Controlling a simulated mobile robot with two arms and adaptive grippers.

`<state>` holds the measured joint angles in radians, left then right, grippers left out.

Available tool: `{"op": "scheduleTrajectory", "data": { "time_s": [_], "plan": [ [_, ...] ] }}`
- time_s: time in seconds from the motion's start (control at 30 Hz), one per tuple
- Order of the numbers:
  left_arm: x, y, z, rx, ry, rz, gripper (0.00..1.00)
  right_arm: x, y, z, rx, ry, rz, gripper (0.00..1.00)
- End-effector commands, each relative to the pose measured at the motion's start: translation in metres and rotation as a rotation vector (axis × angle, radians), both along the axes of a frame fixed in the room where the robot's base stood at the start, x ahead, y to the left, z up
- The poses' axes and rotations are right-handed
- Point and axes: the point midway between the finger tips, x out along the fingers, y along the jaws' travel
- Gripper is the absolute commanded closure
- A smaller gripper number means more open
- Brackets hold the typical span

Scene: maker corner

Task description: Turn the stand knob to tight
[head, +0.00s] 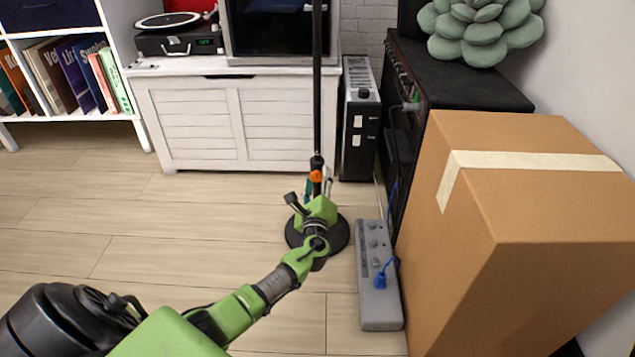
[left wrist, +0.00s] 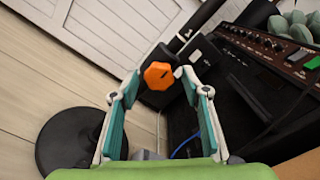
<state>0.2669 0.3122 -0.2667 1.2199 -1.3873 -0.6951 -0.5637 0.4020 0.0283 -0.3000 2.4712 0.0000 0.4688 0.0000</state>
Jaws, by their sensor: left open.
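The stand is a thin black pole (head: 317,90) on a round black base (head: 339,238) on the wooden floor. Its orange knob (head: 316,176) sits low on the pole. In the left wrist view the knob (left wrist: 158,75) shows as an orange lobed disc with a small dark mark. My left gripper (head: 322,187) is open at the knob's height. In the left wrist view its two teal-lined fingers reach up on either side, and the knob shows between their tips with gaps. I cannot tell how deep the knob sits between them. My right gripper is not in view.
A grey power strip (head: 378,310) with a blue plug lies right of the stand base. A large cardboard box (head: 530,200) and a black amplifier (head: 470,85) stand at the right. A white cabinet (head: 235,120) is behind. The floor to the left is clear.

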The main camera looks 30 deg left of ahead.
Motion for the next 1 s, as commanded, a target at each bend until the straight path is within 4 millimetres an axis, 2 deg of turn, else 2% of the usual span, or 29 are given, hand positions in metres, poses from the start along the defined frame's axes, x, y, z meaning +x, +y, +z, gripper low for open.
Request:
{"op": "scheduleTrajectory", "data": {
  "time_s": [0.23, 0.5, 0.7, 1.0],
  "plan": [
    [-0.018, -0.012, -0.002, -0.003, 0.001, -0.002, 0.57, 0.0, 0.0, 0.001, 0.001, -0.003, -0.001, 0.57],
    [-0.066, -0.042, -0.002, -0.002, 0.001, -0.002, 0.57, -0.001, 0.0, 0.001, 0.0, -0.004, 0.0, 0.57],
    [-0.093, -0.058, -0.001, -0.002, 0.001, -0.001, 0.57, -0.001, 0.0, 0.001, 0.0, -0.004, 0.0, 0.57],
    [-0.102, -0.063, 0.0, 0.001, 0.001, -0.001, 0.57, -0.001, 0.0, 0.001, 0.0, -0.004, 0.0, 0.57]
  ]
}}
